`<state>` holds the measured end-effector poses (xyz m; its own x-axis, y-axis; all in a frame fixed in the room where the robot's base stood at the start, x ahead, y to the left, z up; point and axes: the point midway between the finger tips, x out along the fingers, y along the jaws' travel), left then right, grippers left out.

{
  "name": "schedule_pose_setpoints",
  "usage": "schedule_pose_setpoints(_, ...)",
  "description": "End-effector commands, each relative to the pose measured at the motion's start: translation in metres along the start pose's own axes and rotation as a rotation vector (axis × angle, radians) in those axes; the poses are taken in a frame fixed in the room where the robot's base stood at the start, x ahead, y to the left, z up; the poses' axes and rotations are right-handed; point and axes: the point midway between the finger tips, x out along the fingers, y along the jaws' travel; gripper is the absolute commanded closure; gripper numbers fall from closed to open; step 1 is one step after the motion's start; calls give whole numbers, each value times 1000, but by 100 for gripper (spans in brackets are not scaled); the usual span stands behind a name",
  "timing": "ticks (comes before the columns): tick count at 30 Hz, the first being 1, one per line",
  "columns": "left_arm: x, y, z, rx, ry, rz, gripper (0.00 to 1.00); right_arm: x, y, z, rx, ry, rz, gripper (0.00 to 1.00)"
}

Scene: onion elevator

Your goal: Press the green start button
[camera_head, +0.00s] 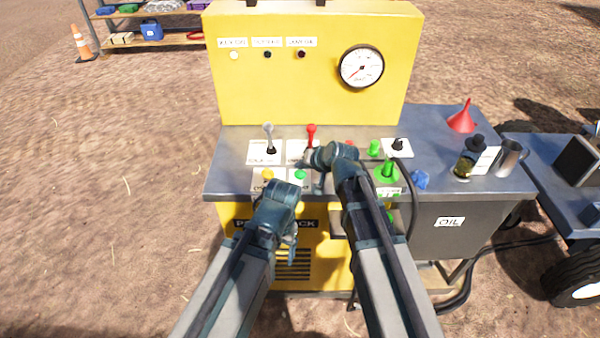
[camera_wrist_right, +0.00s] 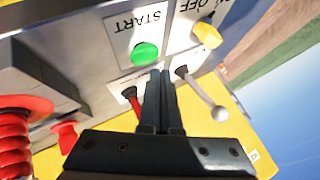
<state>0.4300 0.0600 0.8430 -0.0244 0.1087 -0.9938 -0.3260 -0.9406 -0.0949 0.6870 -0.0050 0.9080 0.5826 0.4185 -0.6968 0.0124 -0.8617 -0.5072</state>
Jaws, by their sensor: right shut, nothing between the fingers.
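The green start button (camera_head: 300,174) sits on a white plate on the grey bench top. In the right wrist view the green button (camera_wrist_right: 145,53) is beside the word START, seen upside down. My right gripper (camera_head: 309,160) is just behind the button in the head view. Its fingers (camera_wrist_right: 161,74) are shut and empty, with the tips close to the button in the wrist picture. A small gap shows between them. My left gripper (camera_head: 291,248) hangs low in front of the bench; its jaws are not clear.
A yellow OFF button (camera_wrist_right: 207,35) is next to the start plate. A grey-knobbed lever (camera_head: 268,132) and a red lever (camera_head: 311,133) stand behind the buttons. A green fitting (camera_head: 387,172) is to the right. The yellow panel (camera_head: 290,85) with a gauge (camera_head: 361,67) rises behind.

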Motion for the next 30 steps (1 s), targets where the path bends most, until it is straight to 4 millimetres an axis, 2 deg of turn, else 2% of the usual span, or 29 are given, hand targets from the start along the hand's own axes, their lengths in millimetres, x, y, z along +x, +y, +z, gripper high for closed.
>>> schedule_pose_setpoints(16, 0, 0, 0, 0, 0, 0, 20, 0, 0, 0, 0, 0, 0, 100)
schedule_pose_setpoints(30, 8, 1, 0, 0, 0, 0, 20, 6, 4, 4, 0, 0, 0, 100)
